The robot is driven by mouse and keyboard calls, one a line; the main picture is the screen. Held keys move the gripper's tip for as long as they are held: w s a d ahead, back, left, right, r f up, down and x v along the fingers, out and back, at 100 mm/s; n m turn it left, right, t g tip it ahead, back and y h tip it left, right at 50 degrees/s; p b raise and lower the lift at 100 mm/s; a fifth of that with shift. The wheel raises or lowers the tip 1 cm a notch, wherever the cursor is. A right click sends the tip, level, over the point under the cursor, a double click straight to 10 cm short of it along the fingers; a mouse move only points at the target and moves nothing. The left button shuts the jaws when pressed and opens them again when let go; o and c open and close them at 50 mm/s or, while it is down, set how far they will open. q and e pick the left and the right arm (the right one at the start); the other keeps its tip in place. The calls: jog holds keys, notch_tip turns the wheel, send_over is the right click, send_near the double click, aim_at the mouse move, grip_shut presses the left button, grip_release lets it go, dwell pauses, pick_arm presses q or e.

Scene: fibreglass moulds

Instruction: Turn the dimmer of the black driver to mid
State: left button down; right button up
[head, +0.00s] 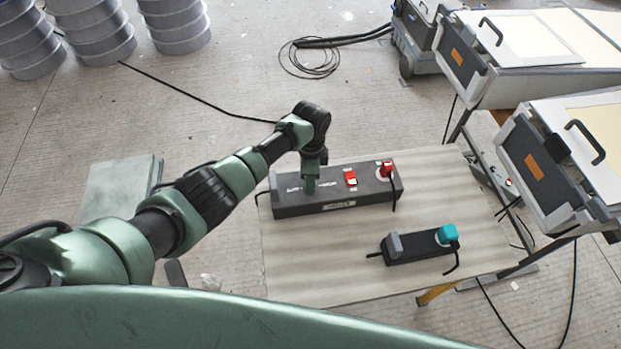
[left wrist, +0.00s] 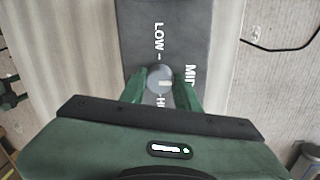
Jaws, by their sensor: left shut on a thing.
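My left gripper (head: 310,185) reaches down onto the driver's left half. Its two green fingers (left wrist: 160,92) are closed on the knob's sides. The head view hides the knob behind the gripper.
Grey cases with handles (head: 580,165) stand at the right. Cables (head: 315,60) lie on the floor behind.

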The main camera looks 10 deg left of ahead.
pick_arm(q)
jog(key=c, duration=1)
grip_release()
jog(key=shift+c, duration=0.2)
jog(key=shift+w+r, duration=0.2)
jog(key=shift+r, duration=3.75)
